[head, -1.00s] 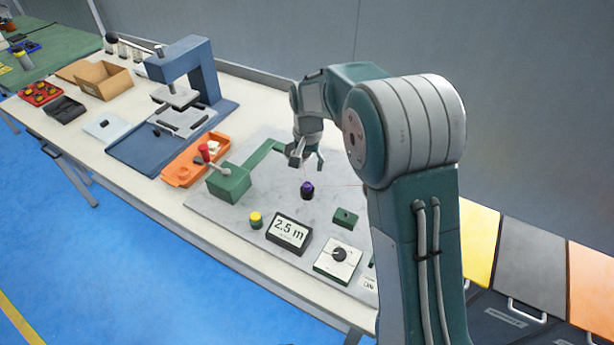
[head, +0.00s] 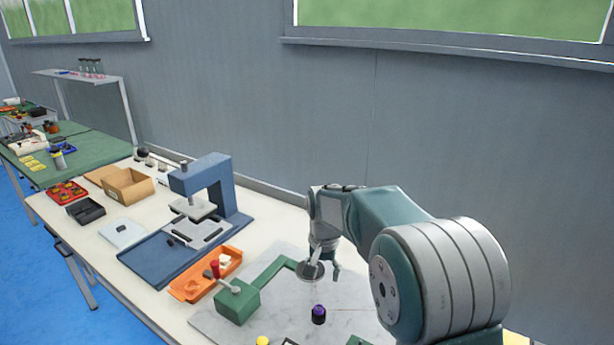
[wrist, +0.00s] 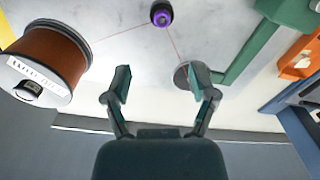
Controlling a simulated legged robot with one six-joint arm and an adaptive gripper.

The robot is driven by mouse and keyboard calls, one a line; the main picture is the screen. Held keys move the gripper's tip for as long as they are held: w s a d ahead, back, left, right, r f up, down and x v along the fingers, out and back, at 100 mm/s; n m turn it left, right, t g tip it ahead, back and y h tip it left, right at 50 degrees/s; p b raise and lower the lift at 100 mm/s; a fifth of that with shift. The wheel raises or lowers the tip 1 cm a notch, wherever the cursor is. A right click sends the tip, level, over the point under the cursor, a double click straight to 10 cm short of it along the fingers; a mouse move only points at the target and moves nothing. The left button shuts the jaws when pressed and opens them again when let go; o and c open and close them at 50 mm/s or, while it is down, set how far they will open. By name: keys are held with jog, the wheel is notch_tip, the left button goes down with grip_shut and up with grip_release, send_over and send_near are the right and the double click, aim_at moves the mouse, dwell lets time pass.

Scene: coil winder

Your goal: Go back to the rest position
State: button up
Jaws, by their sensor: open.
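My gripper (head: 325,264) hangs open and empty above the grey plate of the winder (head: 362,291). Its two fingers (wrist: 162,83) stand apart with nothing between them in the wrist view. The small black and purple bobbin (head: 319,315) stands on the plate below my gripper, apart from it. It also shows at the top of the wrist view (wrist: 161,14). Thin reddish lines run from it over the plate. A grey disc (head: 309,271) shows beside my gripper at the end of the green arm (head: 268,275).
A large copper spool (wrist: 47,55) is at the left of the wrist view. The orange tray (head: 193,289), blue press (head: 215,185), cardboard box (head: 128,187) and black tray (head: 86,211) stand leftward on the bench. The grey wall (head: 330,120) rises behind the bench.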

jog(key=s+d+r+n+t, duration=0.1)
jog(key=s+d+r, duration=0.2)
jog(key=s+r, duration=0.35)
jog(key=s+d+r+n+t, duration=0.1)
jog(key=s+d+r+t, duration=0.1)
jog(key=s+d+r, duration=0.45)
jog(key=s+d+f+n+t, duration=0.1)
jog(key=s+t, duration=0.1)
jog(key=s, duration=1.4)
jog(key=shift+s+f+n, duration=0.25)
jog(key=shift+f+n, duration=0.05)
